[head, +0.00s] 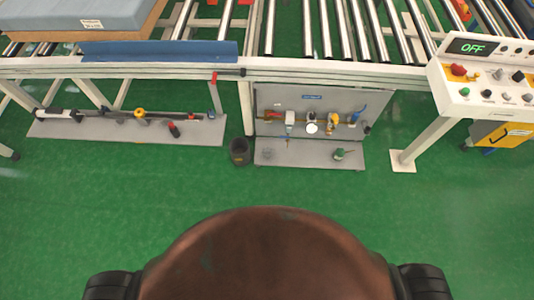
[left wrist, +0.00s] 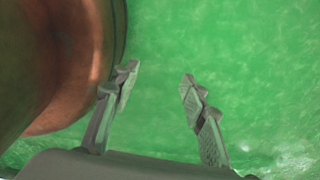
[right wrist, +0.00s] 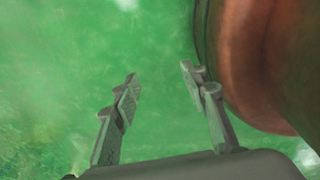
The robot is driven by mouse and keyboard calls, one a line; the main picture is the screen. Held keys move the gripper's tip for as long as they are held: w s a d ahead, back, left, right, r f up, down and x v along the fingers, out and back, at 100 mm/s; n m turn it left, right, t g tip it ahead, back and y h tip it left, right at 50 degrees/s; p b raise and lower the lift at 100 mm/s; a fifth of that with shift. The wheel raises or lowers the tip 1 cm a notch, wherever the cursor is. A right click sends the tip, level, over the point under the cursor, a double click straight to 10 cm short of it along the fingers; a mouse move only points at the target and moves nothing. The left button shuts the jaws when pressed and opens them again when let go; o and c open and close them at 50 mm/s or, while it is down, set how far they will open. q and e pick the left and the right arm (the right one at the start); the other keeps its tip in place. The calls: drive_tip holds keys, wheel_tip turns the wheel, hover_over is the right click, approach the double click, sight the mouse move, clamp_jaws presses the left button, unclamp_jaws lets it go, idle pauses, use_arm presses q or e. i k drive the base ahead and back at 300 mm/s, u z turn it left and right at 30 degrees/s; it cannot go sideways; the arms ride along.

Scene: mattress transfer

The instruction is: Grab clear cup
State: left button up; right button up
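I cannot make out a clear cup for certain in any view. Small items stand on the grey shelf panel under the conveyor in the head view, among them a whitish item (head: 290,120) and a round white item (head: 311,128), both too small to identify. My left gripper (left wrist: 158,78) is open and empty above the green floor, beside my brown base. My right gripper (right wrist: 158,76) is also open and empty above the floor, beside the base. Neither gripper shows in the head view.
The roller conveyor (head: 300,71) spans the back, with a grey-blue mattress block (head: 75,14) at left. A control panel (head: 485,75) reads OFF at right. A dark bin (head: 239,151) and a tool shelf (head: 125,129) stand below. The green floor in front is clear.

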sight(267, 151)
drive_tip(key=u, duration=0.1)
drive_tip(key=i, duration=1.15)
drive_tip(key=u, duration=0.3)
